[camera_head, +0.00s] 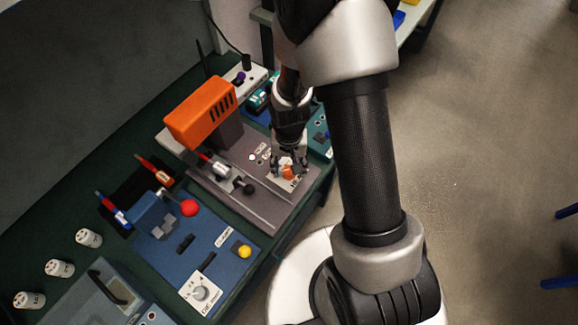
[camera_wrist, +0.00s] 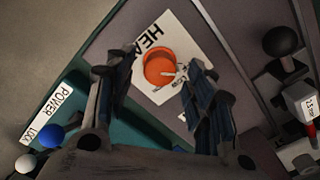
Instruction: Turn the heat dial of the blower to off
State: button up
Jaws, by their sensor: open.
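The heat dial (camera_head: 288,172) is a round orange knob on a white label plate on the grey base of the blower (camera_head: 201,112), which has an orange slotted housing. In the wrist view the dial (camera_wrist: 160,68) shows between my fingers, with a pale pointer mark on its face. The plate's lettering is partly hidden; "HEA" is readable. My gripper (camera_head: 287,162) is open and points down over the dial. In the wrist view my gripper (camera_wrist: 162,72) has one finger on each side of the dial, with visible gaps. I cannot tell its exact height above the dial.
A black ball-topped knob (camera_wrist: 282,41) and a small grey metal part (camera_wrist: 299,98) stand right of the dial in the wrist view. A blue panel (camera_head: 195,250) with a red knob (camera_head: 189,207) lies nearer. A POWER/LOCK label (camera_wrist: 47,116) shows left.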

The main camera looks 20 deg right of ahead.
notch_tip(320, 180, up, 11)
dwell(0.3)
dwell(0.5)
notch_tip(320, 180, up, 12)
jog(key=n+t, duration=0.2)
send_over(289, 170)
jog(key=s, duration=0.4)
jog(key=s+r+n+t, duration=0.1)
jog(key=s+r+t, duration=0.1)
jog(key=s+r, duration=0.6)
jog(key=s, duration=0.3)
jog(key=shift+s+r+n+t, duration=0.15)
jog(key=shift+r+n+t, duration=0.15)
jog(key=shift+n, duration=0.1)
jog(key=shift+d, duration=0.1)
jog(key=shift+c, duration=0.2)
